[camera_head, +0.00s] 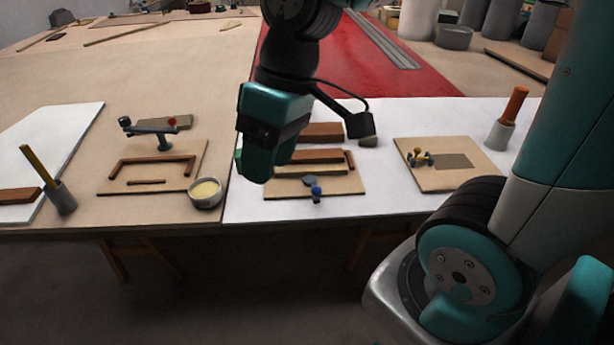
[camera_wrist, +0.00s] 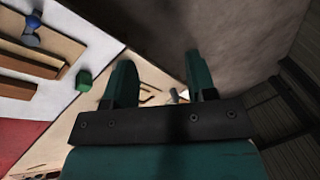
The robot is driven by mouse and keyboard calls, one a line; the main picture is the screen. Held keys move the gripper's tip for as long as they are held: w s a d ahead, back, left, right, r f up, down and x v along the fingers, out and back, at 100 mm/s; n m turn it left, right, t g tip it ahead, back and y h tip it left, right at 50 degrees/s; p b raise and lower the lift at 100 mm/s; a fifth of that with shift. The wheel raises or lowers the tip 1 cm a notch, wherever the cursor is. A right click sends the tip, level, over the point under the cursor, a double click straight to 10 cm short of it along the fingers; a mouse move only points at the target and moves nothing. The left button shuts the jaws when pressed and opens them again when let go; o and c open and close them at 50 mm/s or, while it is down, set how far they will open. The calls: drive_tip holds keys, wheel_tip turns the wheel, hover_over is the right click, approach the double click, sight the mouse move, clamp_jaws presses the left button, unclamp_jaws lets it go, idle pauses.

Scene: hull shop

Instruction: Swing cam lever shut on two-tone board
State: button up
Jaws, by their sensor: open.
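A light board (camera_head: 330,188) at the middle of the bench carries a pale strip (camera_head: 328,171) and a brown strip (camera_head: 318,156), a two-tone pair. A small cam lever with a blue knob (camera_head: 316,190) is at its front edge; the blue knob also shows at the upper left of the wrist view (camera_wrist: 33,40). Whether this lever presses on the strips I cannot tell. My gripper (camera_head: 258,172) points down at the board's left edge, apart from the lever, and hides part of the board. In the wrist view its fingers (camera_wrist: 160,78) are spread and empty.
A right board (camera_head: 465,181) has a yellow-knobbed fitting (camera_head: 419,157). The wrist view shows a green block (camera_wrist: 84,80).

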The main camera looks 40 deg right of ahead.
drive_tip(key=w+d+f+m, duration=0.2)
drive_tip(key=w+d, duration=0.6)
drive_tip(key=d, duration=0.3)
drive_tip(key=m, duration=0.2)
approach(318, 187)
drive_tip(key=shift+g, duration=0.4)
drive_tip(key=x, duration=0.3)
drive_tip(key=b+x, duration=0.1)
drive_tip(key=x, duration=0.5)
drive_tip(key=shift+w+a+f, duration=0.1)
drive_tip(key=shift+w+f, duration=0.25)
drive_tip(key=shift+c, duration=0.4)
clamp_jaws()
